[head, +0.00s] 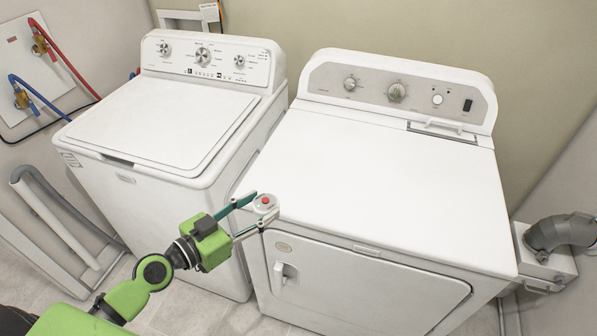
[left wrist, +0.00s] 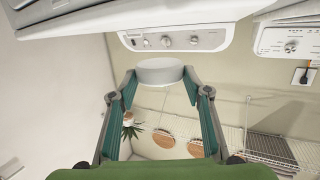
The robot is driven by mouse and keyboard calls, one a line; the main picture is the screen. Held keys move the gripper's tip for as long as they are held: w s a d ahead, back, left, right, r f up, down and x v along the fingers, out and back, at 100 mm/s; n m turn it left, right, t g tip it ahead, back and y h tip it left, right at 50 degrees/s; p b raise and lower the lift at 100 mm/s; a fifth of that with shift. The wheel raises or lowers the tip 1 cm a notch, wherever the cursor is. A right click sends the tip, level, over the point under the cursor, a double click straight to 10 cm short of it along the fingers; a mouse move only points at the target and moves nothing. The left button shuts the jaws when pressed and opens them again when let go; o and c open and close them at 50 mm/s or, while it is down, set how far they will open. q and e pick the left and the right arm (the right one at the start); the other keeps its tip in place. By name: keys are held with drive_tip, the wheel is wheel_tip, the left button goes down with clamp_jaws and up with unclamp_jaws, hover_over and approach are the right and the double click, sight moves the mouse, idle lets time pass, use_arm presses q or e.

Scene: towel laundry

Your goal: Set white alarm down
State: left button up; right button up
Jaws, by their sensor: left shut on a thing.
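The white alarm (head: 263,201) is a small round white disc with a red button on top. In the head view it is at the front left corner of the white dryer (head: 395,185); whether it touches the top there I cannot tell. My left gripper (head: 264,207) reaches in from the lower left and is shut on the alarm, one finger on each side. In the left wrist view the alarm (left wrist: 160,71) is a plain white disc between the teal fingers (left wrist: 160,78). My right gripper is in neither view.
The dryer top is bare and clear. Its control panel (head: 397,92) rises at the back. A white washer (head: 160,125) with a closed lid stands at the left, close beside the dryer. A grey vent duct (head: 560,232) is at the far right.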

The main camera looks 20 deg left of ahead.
use_arm(q)
drive_tip(key=shift+w+a+r+n+t+y, duration=0.15)
drive_tip(key=shift+w+a+n+t+y, duration=0.4)
drive_tip(key=shift+w+n+y, duration=0.45)
drive_tip(key=w+r+n+y, duration=0.2)
drive_tip(key=w+r+y, duration=0.2)
drive_tip(key=r, duration=0.2)
drive_tip(key=shift+a+r+n+t+y+p, duration=0.3)
drive_tip(key=shift+a+n+t+p, duration=0.05)
drive_tip(key=shift+n+p, duration=0.05)
drive_tip(key=shift+w, duration=0.1)
